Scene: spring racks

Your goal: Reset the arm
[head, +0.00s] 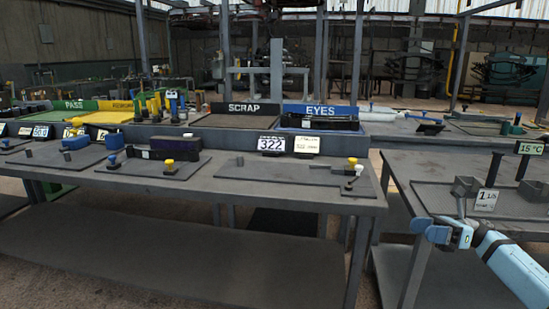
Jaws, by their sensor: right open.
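My right arm (510,264), light blue, comes in from the lower right corner. Its gripper (430,229) is open, with nothing seen between the fingers. It shows in front of the near edge of the right-hand table (400,164); whether it touches the table cannot be told. My left arm and gripper are not in view.
The right table carries grey blocks (466,186), a dark post (494,168), a "1" card (486,199) and a "15 °C" sign (529,148).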

